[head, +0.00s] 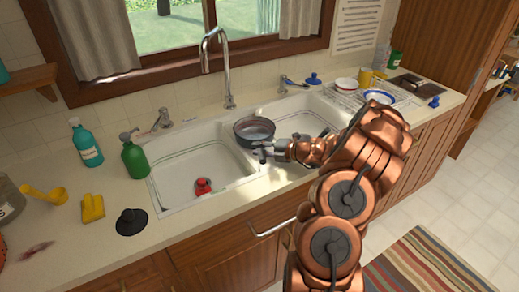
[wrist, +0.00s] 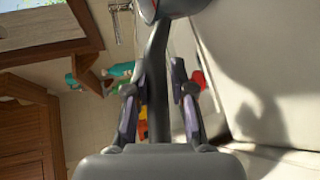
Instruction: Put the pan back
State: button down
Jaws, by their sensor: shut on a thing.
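A dark grey pan (head: 254,130) is over the divider between the two basins of the white sink, below the faucet. My gripper (head: 264,151) is at the pan's near side, shut on its handle. In the wrist view the dark handle (wrist: 157,80) runs up between the two fingers of my gripper (wrist: 158,95). Only the edge of the pan (wrist: 150,8) shows at the top of that view. Whether the pan touches the divider is hard to tell.
The left basin (head: 185,165) holds a red object (head: 203,187). A tall faucet (head: 214,60) stands behind the pan. A green bottle (head: 134,158) and a yellow sponge (head: 92,208) are left of the sink. A dish rack (head: 345,97) with dishes is at right.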

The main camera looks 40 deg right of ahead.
jog(key=shift+f, duration=0.2)
jog(key=c, duration=1)
grip_release()
jog(key=shift+f, duration=0.15)
jog(key=b+v, duration=0.2)
jog(key=v, duration=1)
jog(key=shift+s, duration=0.1)
